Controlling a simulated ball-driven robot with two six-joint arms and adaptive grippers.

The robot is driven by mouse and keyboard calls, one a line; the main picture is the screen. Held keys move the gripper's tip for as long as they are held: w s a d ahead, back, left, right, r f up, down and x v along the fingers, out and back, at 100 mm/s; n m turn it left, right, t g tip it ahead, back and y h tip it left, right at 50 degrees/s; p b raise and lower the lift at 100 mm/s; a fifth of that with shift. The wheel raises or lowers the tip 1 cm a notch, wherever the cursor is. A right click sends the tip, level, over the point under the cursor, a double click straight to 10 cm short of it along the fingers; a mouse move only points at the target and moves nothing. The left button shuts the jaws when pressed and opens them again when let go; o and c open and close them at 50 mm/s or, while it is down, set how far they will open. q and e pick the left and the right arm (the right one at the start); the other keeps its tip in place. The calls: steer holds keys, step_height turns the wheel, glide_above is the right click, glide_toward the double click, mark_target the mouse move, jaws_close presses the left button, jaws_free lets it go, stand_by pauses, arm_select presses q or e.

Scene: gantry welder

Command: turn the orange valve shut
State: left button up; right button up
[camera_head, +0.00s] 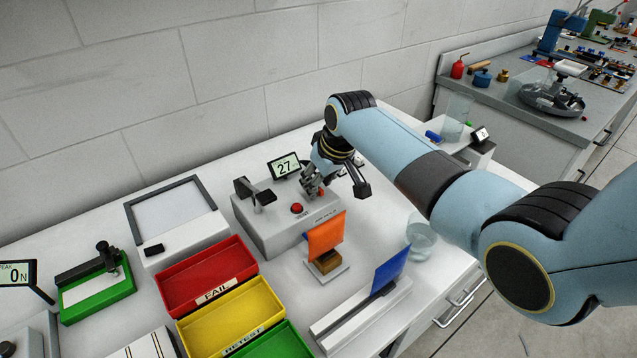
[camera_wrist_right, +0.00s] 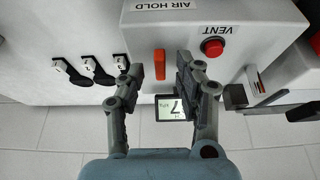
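The orange valve (camera_wrist_right: 160,64) is a short bar handle on the light grey air-hold box (camera_wrist_right: 180,18), which also shows in the head view (camera_head: 262,229). In the right wrist view the handle stands upright in the picture. My right gripper (camera_wrist_right: 156,76) is open, with one finger on each side of the handle and visible gaps to it. In the head view my right gripper (camera_head: 336,186) is over the box's right end and mostly hides the valve. I cannot tell fingertip height above the box. My left gripper is not in view.
A red vent button (camera_wrist_right: 213,47) sits beside the valve. A display (camera_head: 285,166) behind the box reads 27. Red (camera_head: 205,275) and yellow (camera_head: 232,316) trays lie front left. An orange flag (camera_head: 326,234) stands close in front. Black fittings (camera_wrist_right: 105,76) lie beside the box.

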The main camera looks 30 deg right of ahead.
steer(key=shift+w+f, duration=0.15)
steer(key=shift+f, duration=0.2)
steer(key=shift+c, duration=1.7)
jaws_close()
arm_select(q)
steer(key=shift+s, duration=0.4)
